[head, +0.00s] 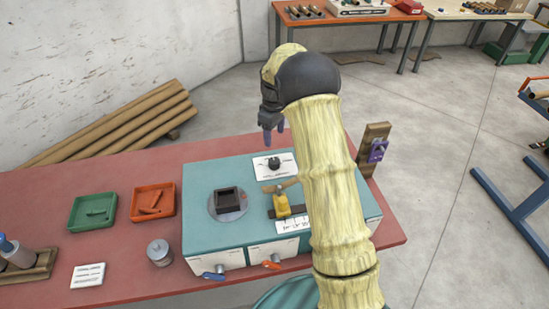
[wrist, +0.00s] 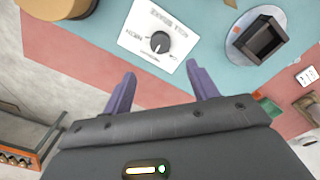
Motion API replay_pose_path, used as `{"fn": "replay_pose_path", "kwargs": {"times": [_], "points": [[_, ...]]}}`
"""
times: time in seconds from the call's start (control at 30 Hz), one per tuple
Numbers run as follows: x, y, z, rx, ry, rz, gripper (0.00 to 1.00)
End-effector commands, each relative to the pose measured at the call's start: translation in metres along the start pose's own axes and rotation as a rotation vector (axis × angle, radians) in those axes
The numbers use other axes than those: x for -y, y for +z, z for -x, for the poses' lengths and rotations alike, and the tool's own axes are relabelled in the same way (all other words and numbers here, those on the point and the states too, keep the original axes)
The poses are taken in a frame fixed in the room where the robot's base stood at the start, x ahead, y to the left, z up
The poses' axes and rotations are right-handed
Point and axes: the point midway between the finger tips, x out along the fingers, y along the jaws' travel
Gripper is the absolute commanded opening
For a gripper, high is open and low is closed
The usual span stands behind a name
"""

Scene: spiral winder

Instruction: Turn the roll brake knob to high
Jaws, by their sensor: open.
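The roll brake knob is most likely the black round knob (wrist: 159,42) on a white label plate (wrist: 176,22) in the wrist view; a pale pointer mark shows on it. In the head view the knob (head: 273,164) sits on its plate at the back of the teal machine top (head: 205,172). My gripper (wrist: 163,90) is open and empty, its two purple fingers apart. The knob lies beyond the fingertips, between their lines, and is not touched. In the head view the fingers (head: 272,136) hang above and behind the knob. The label's words are too small to read surely.
A dark square holder on a round grey disc (head: 229,206), a yellow block (head: 281,204) and a wooden post with a purple part (head: 375,150) stand near. Blue (head: 214,273) and orange (head: 272,263) levers are on the front. Green (head: 93,211) and orange trays (head: 153,201) lie left.

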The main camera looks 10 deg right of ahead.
Motion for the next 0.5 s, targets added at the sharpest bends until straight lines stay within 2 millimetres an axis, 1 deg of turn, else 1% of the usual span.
{"fn": "replay_pose_path", "kwargs": {"times": [0.5], "points": [[0.001, 0.001, -0.089, 0.003, -0.003, -0.001, 0.59]]}}
